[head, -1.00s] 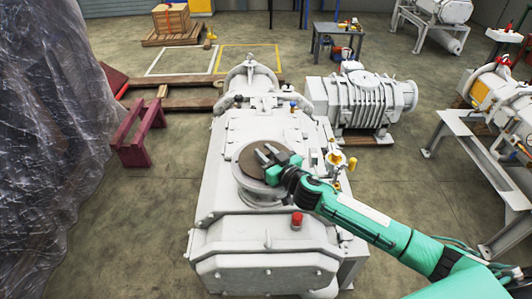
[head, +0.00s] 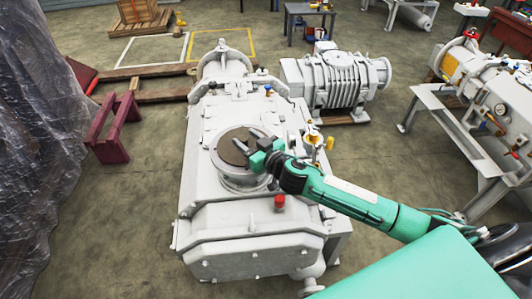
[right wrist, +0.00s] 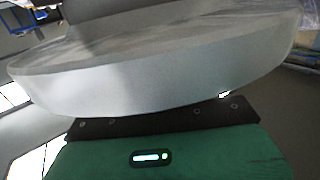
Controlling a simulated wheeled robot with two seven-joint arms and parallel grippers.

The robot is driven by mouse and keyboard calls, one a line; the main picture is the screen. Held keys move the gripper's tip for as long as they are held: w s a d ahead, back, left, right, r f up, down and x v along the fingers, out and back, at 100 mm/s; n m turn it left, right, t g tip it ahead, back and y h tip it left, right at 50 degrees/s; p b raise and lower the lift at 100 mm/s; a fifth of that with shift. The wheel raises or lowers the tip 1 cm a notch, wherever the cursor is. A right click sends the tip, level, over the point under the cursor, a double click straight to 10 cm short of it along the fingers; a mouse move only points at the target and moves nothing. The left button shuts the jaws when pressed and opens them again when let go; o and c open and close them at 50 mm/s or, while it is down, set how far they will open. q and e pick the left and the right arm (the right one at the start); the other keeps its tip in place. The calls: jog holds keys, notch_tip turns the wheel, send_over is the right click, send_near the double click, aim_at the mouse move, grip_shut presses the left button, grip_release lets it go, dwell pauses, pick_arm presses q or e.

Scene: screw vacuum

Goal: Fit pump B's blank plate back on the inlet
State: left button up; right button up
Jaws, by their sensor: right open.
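The large pale grey pump (head: 250,205) stands in the middle of the head view. On its top is the round inlet with a pale flange (head: 243,182). A flat brown-grey disc face (head: 231,146) shows inside the pale rim; I cannot tell whether it is the blank plate or the inlet's own face. My right gripper (head: 246,146) is open, with its dark fingers over the right part of this disc. In the right wrist view a thick, pale grey round edge (right wrist: 170,75) fills the picture close to the gripper; its fingertips are hidden. My left gripper is out of view.
A red cap (head: 279,202) and yellow-handled fittings (head: 314,138) sit on the pump near my right arm. A ribbed grey pump (head: 345,82) stands behind. A maroon stand (head: 114,125) and plastic sheeting (head: 40,130) are at left. The floor between is clear.

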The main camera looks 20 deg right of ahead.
jog(key=b+v, duration=0.2)
jog(key=v, duration=0.8)
dwell(0.3)
